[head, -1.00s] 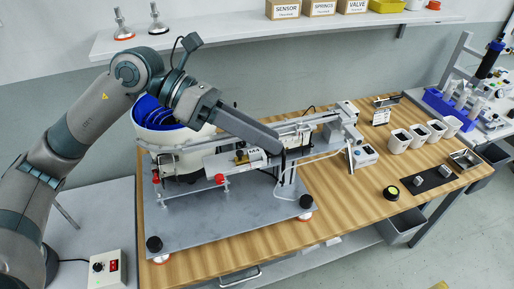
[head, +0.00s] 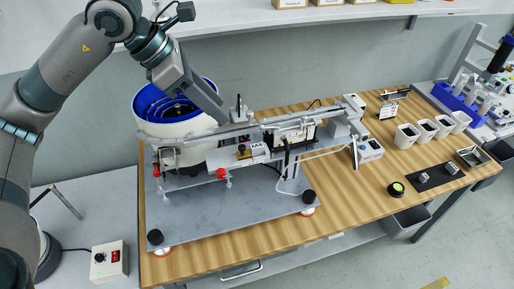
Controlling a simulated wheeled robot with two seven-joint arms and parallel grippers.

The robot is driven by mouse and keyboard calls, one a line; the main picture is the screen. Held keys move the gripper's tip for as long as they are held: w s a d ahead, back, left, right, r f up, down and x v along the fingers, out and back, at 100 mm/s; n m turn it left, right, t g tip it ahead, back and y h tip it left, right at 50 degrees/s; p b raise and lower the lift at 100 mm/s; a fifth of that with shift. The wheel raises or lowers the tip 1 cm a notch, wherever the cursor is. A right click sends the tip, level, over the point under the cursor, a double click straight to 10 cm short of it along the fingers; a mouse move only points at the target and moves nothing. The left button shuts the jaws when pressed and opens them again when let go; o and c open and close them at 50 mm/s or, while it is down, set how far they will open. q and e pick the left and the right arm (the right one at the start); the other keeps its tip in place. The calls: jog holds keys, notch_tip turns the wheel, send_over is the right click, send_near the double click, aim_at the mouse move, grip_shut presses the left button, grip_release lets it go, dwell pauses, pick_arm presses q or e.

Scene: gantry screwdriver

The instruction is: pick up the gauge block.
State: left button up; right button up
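Two small grey metal blocks sit apart on a dark mat (head: 436,178) at the right of the wooden table: a left block (head: 423,177) and a right block (head: 451,168). Either could be the gauge block; they are too small to tell. My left gripper (head: 215,108) is at the upper left, in front of the white and blue bowl feeder, far from the mat. Its fingers show from the side as one grey shape, so their opening is hidden. My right gripper is out of view.
The bowl feeder (head: 150,123) and its long rail stand on a grey plate (head: 230,214) between my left arm and the mat. White cups (head: 405,136), a metal tray (head: 473,157) and a round black-and-yellow item (head: 396,189) surround the mat. Bare wood lies left of it.

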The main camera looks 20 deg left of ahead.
pick_arm(q)
jog(key=p, duration=0.4)
send_near(257, 146)
jog(key=shift+w+d+f, duration=0.15)
jog(key=shift+d+f, duration=0.6)
jog(key=shift+d, duration=0.15)
jog(key=shift+w+d+f, duration=0.15)
jog(key=shift+f, duration=0.2)
jog(key=shift+w+d+f+p, duration=0.15)
jog(key=shift+w+f+p, duration=0.2)
jog(key=shift+f+p, duration=0.45)
jog(key=p+x, duration=0.1)
jog(key=x, duration=0.1)
jog(key=shift+w+f+p, duration=0.2)
jog(key=shift+f+p, duration=0.15)
jog(key=shift+p, duration=0.05)
jog(key=shift+w+d+f, duration=0.1)
jog(key=shift+d+f, duration=0.05)
jog(key=shift+f, duration=0.25)
